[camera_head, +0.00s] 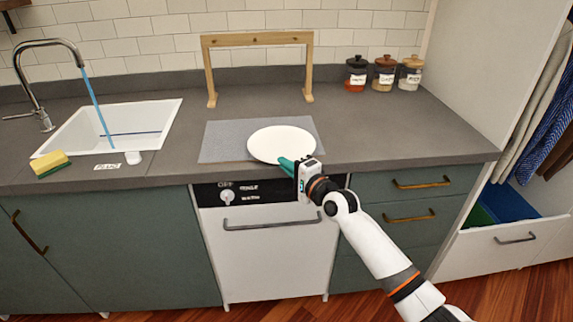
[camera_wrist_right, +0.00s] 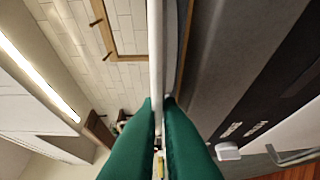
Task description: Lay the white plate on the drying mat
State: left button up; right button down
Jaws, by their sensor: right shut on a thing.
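The white plate (camera_head: 282,142) is over the right part of the grey drying mat (camera_head: 222,141) on the counter, with its near rim at the mat's front edge. My right gripper (camera_head: 287,163) has its green fingers shut on that near rim. In the right wrist view the plate (camera_wrist_right: 155,50) shows edge-on as a thin white strip between the green fingertips (camera_wrist_right: 159,101). The plate looks about level and close to the mat; I cannot tell whether they touch. The plate hides part of the mat. My left gripper is not in view.
A wooden frame (camera_head: 258,39) stands behind the mat. A white sink (camera_head: 110,130) with running tap and a yellow-green sponge (camera_head: 50,164) are at the left. Three lidded jars (camera_head: 384,73) stand at the back right. The counter right of the mat is clear.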

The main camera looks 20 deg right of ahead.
dwell(0.4)
jog(key=c, duration=1.5)
grip_release()
jog(key=shift+s+f, duration=0.1)
jog(key=v, duration=1.2)
